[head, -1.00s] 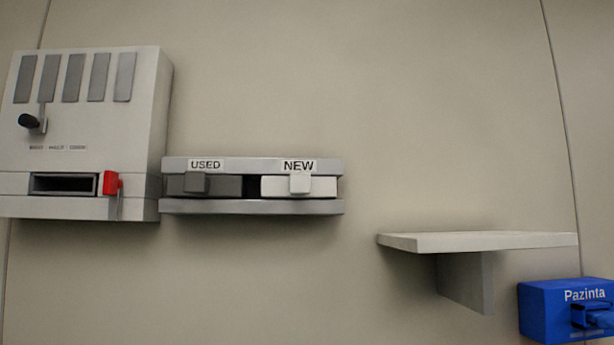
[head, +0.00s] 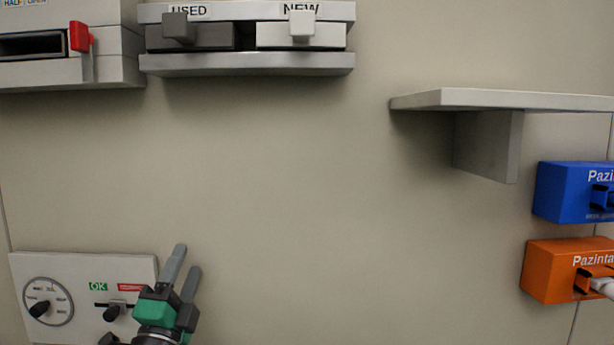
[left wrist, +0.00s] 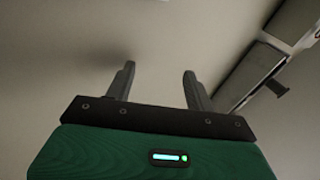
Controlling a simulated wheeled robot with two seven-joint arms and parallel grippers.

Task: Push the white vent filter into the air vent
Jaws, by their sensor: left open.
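The white vent filter (head: 330,37) sits in the rack (head: 250,65) under the label NEW, its pale tab sticking out. The air vent appears to be the dark slot (head: 30,46) in the white wall box at upper left, with a red lever (head: 80,38) at its right end; the slot looks empty. My left gripper (head: 186,258) is low in the head view, below the rack, pointing up, open and empty. Its two spread fingers also show in the left wrist view (left wrist: 158,72) with only bare wall between them. My right gripper is not in view.
A dark grey filter (head: 215,39) sits in the rack under USED. A control panel (head: 70,330) with knobs is behind my left gripper. A shelf (head: 500,99) and blue (head: 565,190) and orange (head: 560,270) boxes are at right. The middle wall is clear.

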